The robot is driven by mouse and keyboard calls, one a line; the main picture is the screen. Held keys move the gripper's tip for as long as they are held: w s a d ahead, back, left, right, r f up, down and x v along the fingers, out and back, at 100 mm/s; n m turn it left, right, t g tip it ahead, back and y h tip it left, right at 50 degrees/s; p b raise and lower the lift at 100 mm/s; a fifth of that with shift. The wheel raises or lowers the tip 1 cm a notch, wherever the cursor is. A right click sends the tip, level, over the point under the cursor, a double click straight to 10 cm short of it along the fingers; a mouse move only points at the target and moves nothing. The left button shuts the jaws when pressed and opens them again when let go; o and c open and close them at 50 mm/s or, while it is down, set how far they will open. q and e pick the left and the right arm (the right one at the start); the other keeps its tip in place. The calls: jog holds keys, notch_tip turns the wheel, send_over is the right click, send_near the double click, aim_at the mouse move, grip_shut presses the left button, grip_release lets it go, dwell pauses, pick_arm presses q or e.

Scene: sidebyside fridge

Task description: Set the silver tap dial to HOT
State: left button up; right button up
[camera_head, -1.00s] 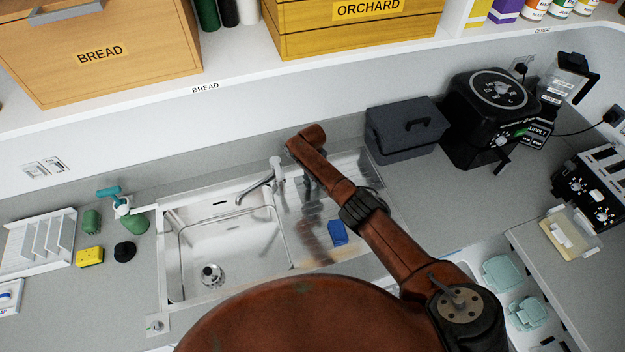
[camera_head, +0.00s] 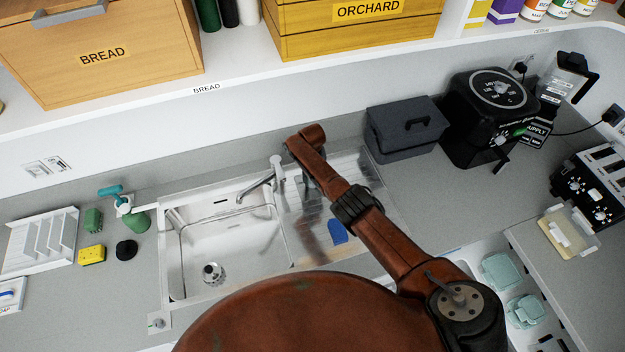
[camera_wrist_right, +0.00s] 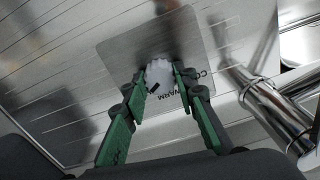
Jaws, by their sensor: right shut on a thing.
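The silver tap dial (camera_wrist_right: 158,72) shows in the right wrist view as a small pale knob on a grey plate (camera_wrist_right: 115,55). The plate carries the words COLD, partly covered, and WARM; I cannot see the word HOT. A dark mark shows on the knob's near side. My right gripper (camera_wrist_right: 160,77) has its green fingers on both sides of the knob and is shut on it. In the head view my right arm reaches over the drainer beside the sink and hides the dial. My left gripper is not in view.
A chrome tap (camera_head: 262,184) stands behind the sink (camera_head: 215,240), left of my arm; its pipe (camera_wrist_right: 268,105) is close right of the gripper in the wrist view. A blue item (camera_head: 338,232) lies on the drainer. A dark box (camera_head: 405,130) stands right of my arm.

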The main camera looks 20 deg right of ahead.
jog(key=shift+w+r, duration=0.1)
jog(key=o, duration=1.2)
jog(key=shift+c, duration=0.2)
notch_tip(320, 180, up, 12)
dwell(0.4)
